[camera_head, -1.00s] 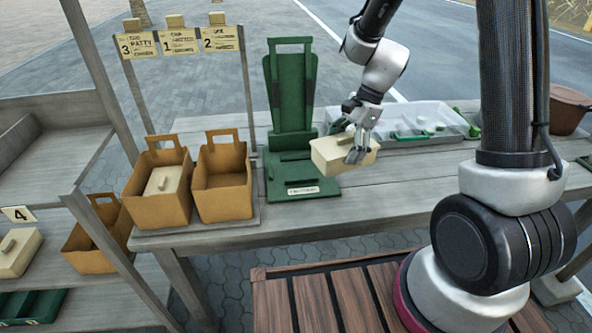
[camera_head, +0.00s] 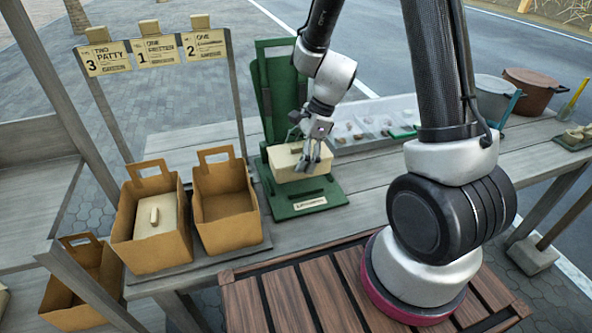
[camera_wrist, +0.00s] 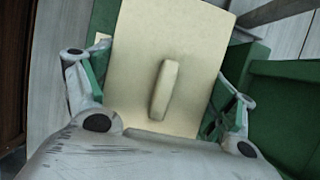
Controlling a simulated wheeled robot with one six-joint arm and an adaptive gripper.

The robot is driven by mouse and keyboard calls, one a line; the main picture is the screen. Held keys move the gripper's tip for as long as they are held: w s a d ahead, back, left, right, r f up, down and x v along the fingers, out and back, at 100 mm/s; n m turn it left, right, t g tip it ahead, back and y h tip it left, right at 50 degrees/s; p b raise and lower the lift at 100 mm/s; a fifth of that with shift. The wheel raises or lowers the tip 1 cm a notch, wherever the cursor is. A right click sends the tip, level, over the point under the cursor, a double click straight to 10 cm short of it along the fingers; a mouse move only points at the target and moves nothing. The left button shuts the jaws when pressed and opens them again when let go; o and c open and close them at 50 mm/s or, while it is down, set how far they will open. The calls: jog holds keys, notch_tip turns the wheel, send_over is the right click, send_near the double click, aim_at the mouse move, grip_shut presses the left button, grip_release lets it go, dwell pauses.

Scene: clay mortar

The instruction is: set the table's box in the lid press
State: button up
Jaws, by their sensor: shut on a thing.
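The cream box (camera_head: 287,158) has a lid with a raised bar handle, which shows in the wrist view (camera_wrist: 164,92). My gripper (camera_head: 310,160) is shut on the box, with a finger on each side of it. The box is at the green lid press (camera_head: 308,200), over its base and in front of its tall upright back. The fingers and box hide part of the base, and I cannot tell whether the box rests on it or hangs just above.
Two brown carry boxes stand left of the press: one (camera_head: 150,245) holds a cream box (camera_head: 156,214), the other (camera_head: 228,213) looks empty. A clear tray (camera_head: 372,128) lies behind right. Numbered order cards (camera_head: 156,50) hang at the back left.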

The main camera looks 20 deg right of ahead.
jog(key=shift+f, duration=2.35)
jog(key=o, duration=1)
jog(key=shift+f, duration=0.1)
jog(key=shift+o, duration=0.2)
